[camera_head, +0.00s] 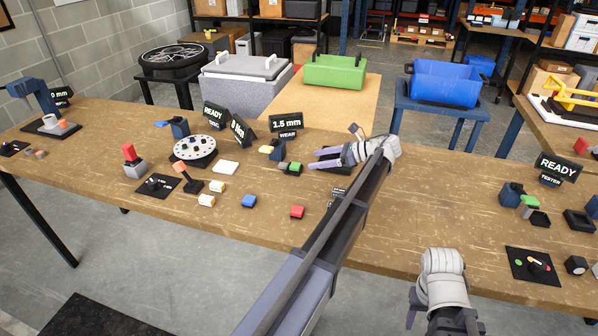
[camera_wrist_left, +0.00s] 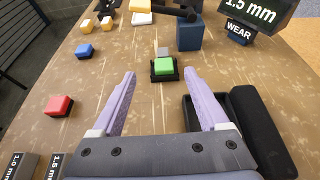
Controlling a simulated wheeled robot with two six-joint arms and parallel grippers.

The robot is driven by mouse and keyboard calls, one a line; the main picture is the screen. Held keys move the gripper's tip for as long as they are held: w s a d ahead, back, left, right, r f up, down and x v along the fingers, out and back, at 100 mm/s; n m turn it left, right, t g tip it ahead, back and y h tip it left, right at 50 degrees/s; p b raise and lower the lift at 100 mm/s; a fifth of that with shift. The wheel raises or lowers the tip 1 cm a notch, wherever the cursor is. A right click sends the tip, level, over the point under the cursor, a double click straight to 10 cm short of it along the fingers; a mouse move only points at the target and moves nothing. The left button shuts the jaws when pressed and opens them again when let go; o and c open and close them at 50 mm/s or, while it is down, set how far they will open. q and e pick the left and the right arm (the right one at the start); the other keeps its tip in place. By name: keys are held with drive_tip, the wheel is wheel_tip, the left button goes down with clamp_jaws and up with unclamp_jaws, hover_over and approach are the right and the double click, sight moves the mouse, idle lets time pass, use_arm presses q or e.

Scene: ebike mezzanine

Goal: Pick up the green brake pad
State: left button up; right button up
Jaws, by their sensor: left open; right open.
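The green brake pad (camera_head: 295,167) is a small green block with a black underside, on the wooden workbench (camera_head: 420,200) near the wear gauge. In the left wrist view the green brake pad (camera_wrist_left: 163,66) lies straight ahead, between and just beyond the fingertips. My left gripper (camera_head: 315,158) is open and empty, its purple fingers pointing at the pad from the right. The left gripper (camera_wrist_left: 160,76) also shows its spread fingers in the wrist view. My right gripper (camera_head: 441,316) is open at the bottom of the head view, far from the pad.
A blue block (camera_head: 249,200) and a red block (camera_head: 297,211) lie nearby. A dark gauge block (camera_wrist_left: 190,33) stands behind the pad beside the 1.5 mm WEAR display (camera_head: 287,123). A black open case (camera_wrist_left: 250,130) lies close right of my left fingers. Another green piece (camera_head: 530,200) is at the tester.

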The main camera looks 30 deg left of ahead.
sight(297, 165)
use_arm(q)
drive_tip(key=shift+w+f+b, duration=0.3)
drive_tip(key=shift+w+f, duration=0.15)
drive_tip(key=shift+f, duration=0.25)
drive_tip(key=shift+s+a+f, duration=0.1)
drive_tip(key=shift+s+a, duration=0.05)
drive_tip(key=shift+a, duration=0.15)
drive_tip(key=shift+b+x, duration=1.6)
drive_tip(key=shift+x, duration=1.85)
drive_tip(key=shift+s+f, duration=0.1)
drive_tip(key=shift+f, duration=0.05)
clamp_jaws()
use_arm(e)
drive_tip(key=f, duration=0.2)
drive_tip(key=w+f, duration=0.1)
drive_tip(key=f, duration=0.1)
drive_tip(key=shift+f, duration=0.25)
